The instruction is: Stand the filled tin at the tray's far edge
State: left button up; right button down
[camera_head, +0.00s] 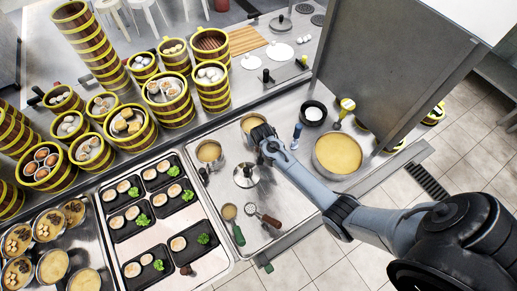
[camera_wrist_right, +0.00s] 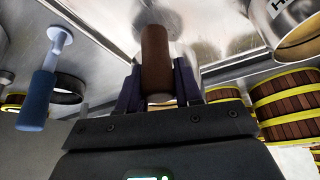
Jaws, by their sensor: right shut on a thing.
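A small round tin with yellow filling (camera_head: 252,122) stands upright near the far edge of the steel tray (camera_head: 222,186). My right gripper (camera_head: 264,134) is at the tin's near side, shut on its brown handle (camera_wrist_right: 155,58); the handle stands between both fingers in the right wrist view. Whether the tin touches the tray surface I cannot tell. A second small tin with yellow filling (camera_head: 209,151) stands to the left. My left gripper is not in view.
A silver lid (camera_head: 245,175) lies close by. A blue-handled tool (camera_head: 297,136), black bowl (camera_head: 313,113) and large yellow-filled pan (camera_head: 337,153) are on the right. Steamer towers (camera_head: 212,90) stand behind. Black food trays (camera_head: 175,196) lie left.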

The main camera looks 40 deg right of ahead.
jog(key=shift+w+d+r, duration=0.1)
jog(key=shift+w+r, duration=0.35)
jog(key=shift+r, duration=0.1)
jog(key=shift+w+r, duration=0.2)
jog(key=shift+r, duration=0.05)
